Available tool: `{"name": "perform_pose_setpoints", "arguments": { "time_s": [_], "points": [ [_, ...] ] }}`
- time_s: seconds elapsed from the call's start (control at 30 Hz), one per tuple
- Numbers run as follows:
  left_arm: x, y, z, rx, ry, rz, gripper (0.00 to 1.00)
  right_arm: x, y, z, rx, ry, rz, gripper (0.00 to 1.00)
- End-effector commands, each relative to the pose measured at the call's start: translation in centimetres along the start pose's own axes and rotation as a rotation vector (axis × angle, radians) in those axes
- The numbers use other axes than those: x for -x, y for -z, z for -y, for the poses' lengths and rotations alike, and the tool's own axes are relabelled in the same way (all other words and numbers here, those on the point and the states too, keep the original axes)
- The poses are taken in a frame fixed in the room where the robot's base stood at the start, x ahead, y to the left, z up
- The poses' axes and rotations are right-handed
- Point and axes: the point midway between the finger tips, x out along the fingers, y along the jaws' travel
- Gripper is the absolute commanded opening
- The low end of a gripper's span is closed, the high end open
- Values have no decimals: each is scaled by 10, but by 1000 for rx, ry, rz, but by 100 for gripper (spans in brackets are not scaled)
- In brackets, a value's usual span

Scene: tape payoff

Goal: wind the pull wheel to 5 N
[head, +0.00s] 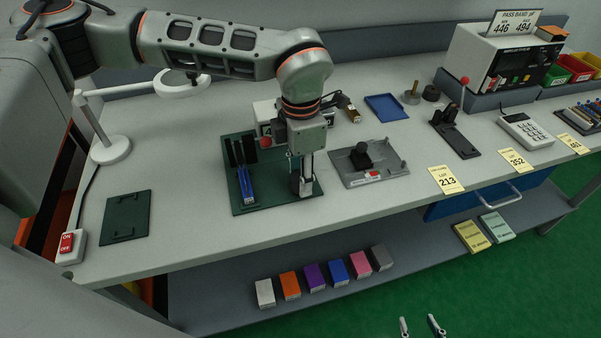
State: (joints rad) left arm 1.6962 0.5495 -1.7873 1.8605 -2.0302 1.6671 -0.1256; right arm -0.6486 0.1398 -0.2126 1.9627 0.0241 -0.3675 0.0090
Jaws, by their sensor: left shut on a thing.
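My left gripper (303,187) points down at the right part of a dark green board (245,207). It is shut on a small dark part there, which looks like the pull wheel; the fingers and arm hide most of it. A blue strip-like piece (246,185) lies in a black holder on the board's left side. A pale box with a red knob (265,142) stands behind, partly hidden by my arm. No force reading is legible. My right gripper (422,327) shows only its fingertips at the bottom edge, apart and empty, off the bench.
A grey plate with a black block (361,155) lies right of the board. A blue tray (386,108) is behind it. A black stand with a red-knobbed lever (455,130) is further right. A dark green plate (126,217) and red switch (68,243) are at left.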

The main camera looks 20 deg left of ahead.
Motion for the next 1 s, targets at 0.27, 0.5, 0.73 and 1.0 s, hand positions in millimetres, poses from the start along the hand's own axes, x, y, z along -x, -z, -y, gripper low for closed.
{"name": "perform_pose_setpoints", "arguments": {
  "time_s": [0.27,0.5,0.73,1.0],
  "points": [
    [0,0,0,-25,1,0,13,0,0,0,0,0,0,40],
    [0,0,0,-25,1,0,13,0,0,0,0,0,0,40],
    [0,0,0,-24,0,0,52,0,0,0,0,0,1,40],
    [3,0,0,-24,0,1,52,0,-2,-1,3,-1,4,40]
  ]
}}
